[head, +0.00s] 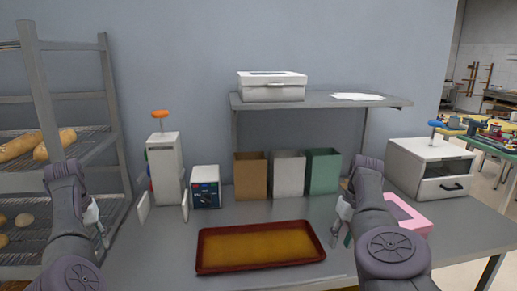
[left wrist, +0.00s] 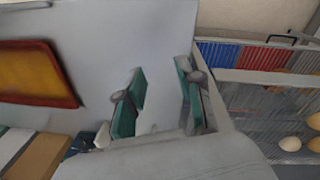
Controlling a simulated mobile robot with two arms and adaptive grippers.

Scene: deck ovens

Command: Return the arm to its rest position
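My left gripper (head: 100,222) hangs at the left end of the grey table, beside the bread rack in the head view. In the left wrist view its two green-padded fingers (left wrist: 160,98) stand apart with nothing between them, so it is open and empty. My right gripper (head: 344,220) is over the table, right of the red-rimmed tray and left of a pink box. My right forearm hides part of it, and its finger opening is too small to read. Both forearms are raised at the front of the head view.
The red-rimmed tray (head: 208,262) lies on the table (head: 160,262). Behind it stand a white dispenser (head: 165,165), a small blue-fronted box (head: 206,188) and brown, white and green bins (head: 323,172). A shelf (head: 320,101) overhangs them. The pink box (head: 412,222) and white oven (head: 440,170) stand right; the bread rack (head: 40,95) left.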

